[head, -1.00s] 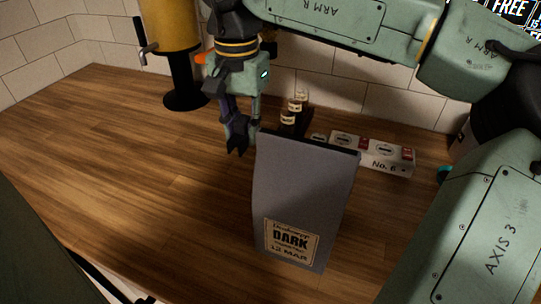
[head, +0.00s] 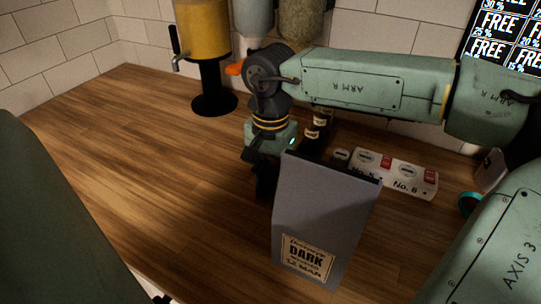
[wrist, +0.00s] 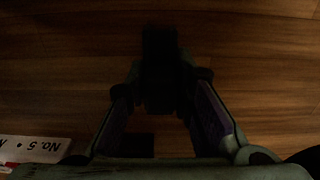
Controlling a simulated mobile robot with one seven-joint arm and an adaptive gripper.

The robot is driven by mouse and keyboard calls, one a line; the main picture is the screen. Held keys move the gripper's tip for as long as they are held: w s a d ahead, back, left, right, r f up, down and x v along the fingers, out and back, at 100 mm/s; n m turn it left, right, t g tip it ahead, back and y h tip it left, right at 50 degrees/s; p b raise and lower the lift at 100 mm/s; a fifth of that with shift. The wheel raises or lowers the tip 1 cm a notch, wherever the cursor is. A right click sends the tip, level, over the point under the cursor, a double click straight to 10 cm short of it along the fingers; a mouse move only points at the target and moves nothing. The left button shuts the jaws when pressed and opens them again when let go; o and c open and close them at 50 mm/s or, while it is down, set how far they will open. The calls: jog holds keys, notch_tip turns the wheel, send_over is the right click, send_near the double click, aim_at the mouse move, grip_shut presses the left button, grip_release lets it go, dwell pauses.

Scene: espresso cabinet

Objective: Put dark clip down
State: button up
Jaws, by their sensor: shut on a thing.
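My gripper (head: 264,186) is low over the wooden counter, just behind and left of the grey bag labelled DARK (head: 322,210), which partly hides it in the head view. In the wrist view its two fingers (wrist: 160,92) close in on a black shape, the dark clip (wrist: 160,48), over bare wood. The clip's outline is hard to make out in the shadow. I cannot tell whether it touches the counter. The bag stands upright with a dark strip along its top edge.
A yellow dispenser on a black stand (head: 212,90) is at the back. The counter's left side (head: 150,150) is clear.

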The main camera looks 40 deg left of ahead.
aim_at(270, 170)
jog(key=shift+f, duration=0.15)
jog(key=o, duration=0.9)
notch_tip(270, 170, up, 12)
jog(key=b, duration=0.2)
jog(key=shift+r+b, duration=0.2)
jog(key=shift+b, duration=0.15)
jog(key=shift+s, duration=0.1)
